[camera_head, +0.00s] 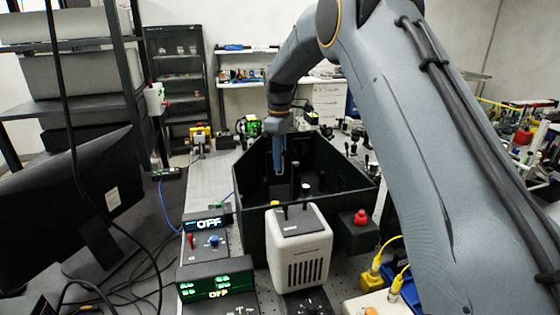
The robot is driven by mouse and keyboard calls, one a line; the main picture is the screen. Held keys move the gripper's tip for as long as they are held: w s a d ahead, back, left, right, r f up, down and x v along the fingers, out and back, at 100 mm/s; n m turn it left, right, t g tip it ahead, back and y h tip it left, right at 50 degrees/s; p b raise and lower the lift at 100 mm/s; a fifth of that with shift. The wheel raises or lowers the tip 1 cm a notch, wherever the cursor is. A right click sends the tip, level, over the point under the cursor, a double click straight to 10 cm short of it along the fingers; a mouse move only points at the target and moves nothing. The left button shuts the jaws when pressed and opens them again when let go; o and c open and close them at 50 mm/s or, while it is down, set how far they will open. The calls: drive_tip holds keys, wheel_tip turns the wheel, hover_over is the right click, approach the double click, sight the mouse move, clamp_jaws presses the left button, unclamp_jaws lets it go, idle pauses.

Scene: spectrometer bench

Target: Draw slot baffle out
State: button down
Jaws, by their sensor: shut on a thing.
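My gripper (278,135) hangs down from the arm over the open dark enclosure (345,180) in the middle of the bench. Its jaws are shut. A narrow piece, taken as the slot baffle (278,157), extends straight down below the gripper into the enclosure.
A white vented box (298,250) stands before the enclosure, with a red button box (357,232) to its right. Display units (216,284) reading OFF stand at front left. A monitor (75,200) is at left. Several optics mounts crowd the bench behind.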

drive_tip(key=shift+r+p, duration=0.7)
drive_tip(key=shift+r, duration=0.9)
drive_tip(key=shift+r, duration=0.1)
drive_tip(key=shift+r+p, duration=0.4)
drive_tip(key=shift+r, duration=0.05)
idle(0.4)
